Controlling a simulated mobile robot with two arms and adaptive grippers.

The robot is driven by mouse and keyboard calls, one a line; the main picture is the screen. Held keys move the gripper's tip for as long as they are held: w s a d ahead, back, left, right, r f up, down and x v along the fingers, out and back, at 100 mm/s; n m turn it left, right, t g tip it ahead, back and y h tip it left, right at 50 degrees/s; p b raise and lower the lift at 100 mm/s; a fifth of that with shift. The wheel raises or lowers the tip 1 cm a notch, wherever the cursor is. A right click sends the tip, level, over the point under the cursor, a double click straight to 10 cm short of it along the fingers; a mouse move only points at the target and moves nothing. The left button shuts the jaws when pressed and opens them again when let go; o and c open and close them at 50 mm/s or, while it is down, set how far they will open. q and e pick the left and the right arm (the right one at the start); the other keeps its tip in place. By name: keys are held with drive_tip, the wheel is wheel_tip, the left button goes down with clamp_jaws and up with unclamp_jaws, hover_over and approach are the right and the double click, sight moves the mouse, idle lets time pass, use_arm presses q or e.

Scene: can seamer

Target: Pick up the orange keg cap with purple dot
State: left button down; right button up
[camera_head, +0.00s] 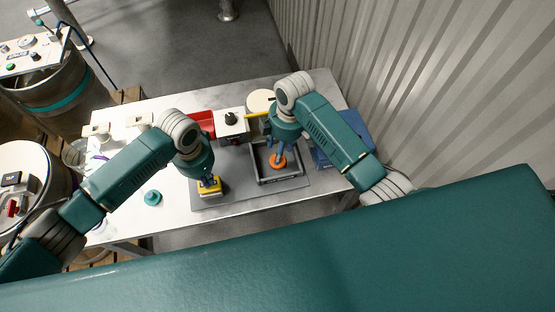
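An orange round piece (278,162), which looks like the keg cap, is at the dark-rimmed square tray (259,177) on the table. No purple dot can be made out on it. My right gripper (281,150) points down right at the orange cap and partly covers it; whether its fingers grip it is too small to tell. My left gripper (208,180) points down at a yellow block-like thing (210,190) on the grey mat. Its fingers overlap the yellow thing, and I cannot tell whether they are closed on it.
A teal cap-like piece (152,198) lies on the white table (176,213) at left. Behind the mat (225,198) stand a red bin (203,119) and a white box with a black knob (232,122). A blue bin (325,154) is at right, near the corrugated wall (420,80). Kegs stand left.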

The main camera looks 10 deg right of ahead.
sight(282, 164)
drive_tip(key=f, duration=0.4)
drive_tip(key=shift+a+f, duration=0.2)
drive_tip(key=shift+f, duration=0.1)
drive_tip(key=shift+c, duration=0.3)
drive_tip(key=c, duration=1)
drive_tip(key=shift+o, duration=0.2)
